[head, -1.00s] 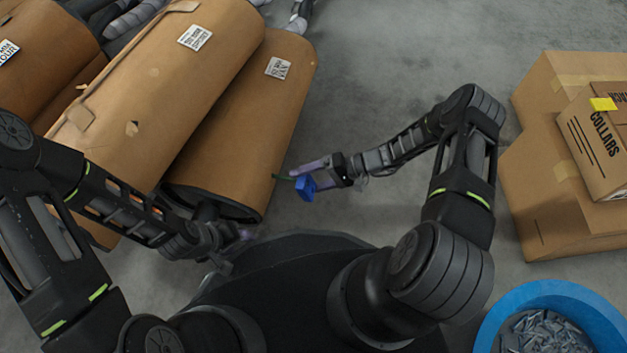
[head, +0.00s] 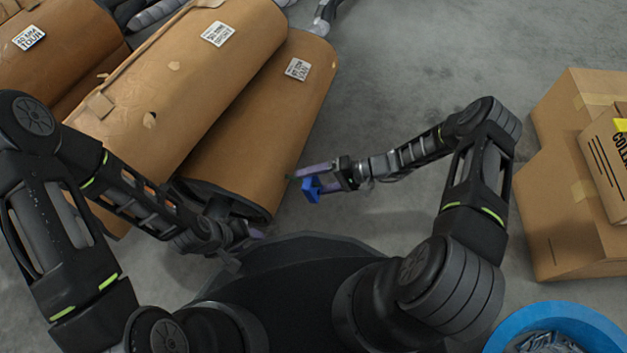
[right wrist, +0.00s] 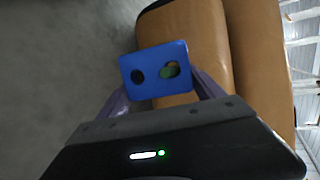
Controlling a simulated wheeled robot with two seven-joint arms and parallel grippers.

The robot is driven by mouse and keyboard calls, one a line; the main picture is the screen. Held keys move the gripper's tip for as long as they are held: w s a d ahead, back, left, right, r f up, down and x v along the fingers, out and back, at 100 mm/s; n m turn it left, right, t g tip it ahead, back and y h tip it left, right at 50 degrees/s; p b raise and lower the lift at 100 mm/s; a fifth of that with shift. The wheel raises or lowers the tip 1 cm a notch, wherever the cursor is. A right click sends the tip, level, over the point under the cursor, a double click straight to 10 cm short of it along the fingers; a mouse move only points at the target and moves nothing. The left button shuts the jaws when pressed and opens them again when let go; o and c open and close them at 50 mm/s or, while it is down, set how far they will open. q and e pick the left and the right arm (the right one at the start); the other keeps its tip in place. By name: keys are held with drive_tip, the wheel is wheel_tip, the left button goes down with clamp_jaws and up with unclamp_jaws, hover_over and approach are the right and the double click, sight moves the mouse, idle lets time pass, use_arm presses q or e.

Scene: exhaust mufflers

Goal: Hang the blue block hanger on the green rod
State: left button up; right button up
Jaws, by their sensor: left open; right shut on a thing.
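The blue block hanger (head: 313,189) is in my right gripper (head: 318,178), just right of the nearest brown muffler. In the right wrist view the blue block hanger (right wrist: 150,82) sits between the two fingers of my right gripper (right wrist: 157,90) and has two holes. Green shows in its right hole; the left hole is dark. The green rod (head: 290,178) shows only as a short bit at the muffler's side, mostly hidden. I cannot tell whether it passes through the hole. My left gripper (head: 248,235) is low beside the muffler's end, with no object visible in it.
Large brown mufflers (head: 262,120) lie stacked at the left. Cardboard boxes (head: 565,200) stand at the right. A blue bin (head: 520,330) with grey pieces is at the bottom right. The grey floor between is clear.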

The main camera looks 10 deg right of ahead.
drive_tip(key=shift+a+r, duration=0.3)
drive_tip(key=shift+a, duration=0.25)
drive_tip(key=o, duration=2)
drive_tip(key=shift+d, duration=0.1)
drive_tip(key=shift+d+f, duration=0.1)
drive_tip(key=shift+d, duration=0.05)
drive_tip(key=p+v, duration=0.2)
drive_tip(key=v, duration=0.4)
drive_tip(key=shift+d, duration=0.3)
drive_tip(key=shift+s+d+r, duration=0.1)
drive_tip(key=shift+d+r, duration=0.25)
drive_tip(key=shift+d, duration=0.15)
